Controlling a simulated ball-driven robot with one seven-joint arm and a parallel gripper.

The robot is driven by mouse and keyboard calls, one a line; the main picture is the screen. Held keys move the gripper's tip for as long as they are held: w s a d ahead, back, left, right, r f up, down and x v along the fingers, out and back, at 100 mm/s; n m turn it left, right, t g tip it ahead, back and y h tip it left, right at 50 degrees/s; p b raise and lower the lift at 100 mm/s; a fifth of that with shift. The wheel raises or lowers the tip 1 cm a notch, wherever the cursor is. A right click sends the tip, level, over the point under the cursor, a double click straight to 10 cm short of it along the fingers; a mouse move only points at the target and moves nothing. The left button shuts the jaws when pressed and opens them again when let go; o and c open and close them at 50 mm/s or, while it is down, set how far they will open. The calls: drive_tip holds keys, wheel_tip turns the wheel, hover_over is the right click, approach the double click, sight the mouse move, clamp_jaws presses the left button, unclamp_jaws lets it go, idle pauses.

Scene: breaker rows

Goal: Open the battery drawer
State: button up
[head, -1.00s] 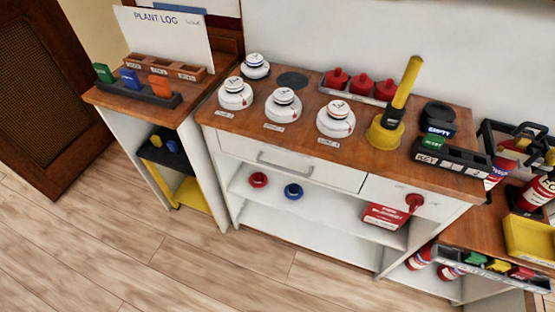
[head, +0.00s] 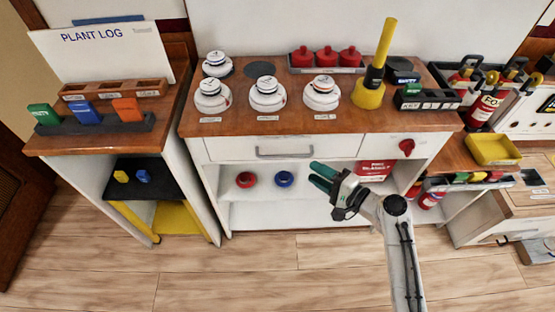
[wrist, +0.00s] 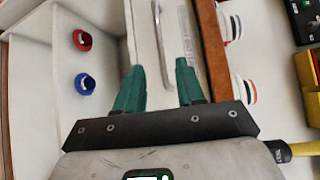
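The wide white drawer (head: 232,149) sits under the wooden top of the middle cabinet and looks shut. Its grey bar handle (head: 285,153) runs along the front. In the wrist view the handle (wrist: 161,40) lies ahead of my fingertips, roughly in line with the gap between them. My gripper (head: 318,178) has green fingers and is in front of the cabinet, right of the handle and a little below it. In the wrist view my gripper (wrist: 161,75) is open, with nothing between its fingers. No label saying battery is readable on the drawer front.
A red rotary knob (head: 406,146) is on the panel right of the drawer. A red ring (head: 245,179), a blue ring (head: 284,179) and a red box (head: 374,170) are on the shelf below. White detectors (head: 267,96) stand on top. The floor in front is clear.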

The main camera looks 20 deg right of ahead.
drive_tip(key=x, duration=0.9)
drive_tip(key=shift+w+a, duration=0.25)
drive_tip(key=shift+w, duration=0.1)
drive_tip(key=shift+c, duration=0.2)
clamp_jaws()
drive_tip(key=shift+f, duration=0.1)
